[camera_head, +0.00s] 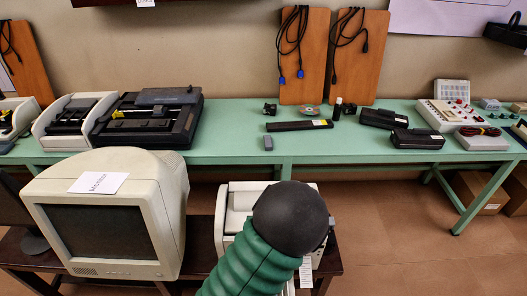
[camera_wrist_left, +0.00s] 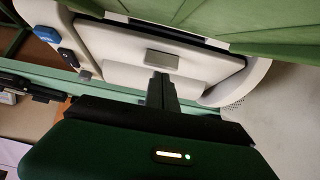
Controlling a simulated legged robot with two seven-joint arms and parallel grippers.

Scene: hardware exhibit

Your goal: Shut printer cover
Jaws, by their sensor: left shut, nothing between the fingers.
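The white printer (camera_head: 228,207) stands on the low dark bench in the head view, right of the monitor. My green ribbed arm with its black round end hides much of it. In the left wrist view, a pale printer panel (camera_wrist_left: 115,50) fills the upper middle, with a small grey plate on it and blue and dark buttons at its left. My left gripper (camera_wrist_left: 160,82) is shut and empty, its dark fingertips close in front of this panel; I cannot tell whether they touch it. How far the cover is open is unclear. My right gripper is not in view.
A beige monitor (camera_head: 110,215) stands close left of the printer. Behind is a green table (camera_head: 235,135) with a black printer (camera_head: 150,118) and several small devices. Open floor (camera_head: 390,225) lies to the right of the bench.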

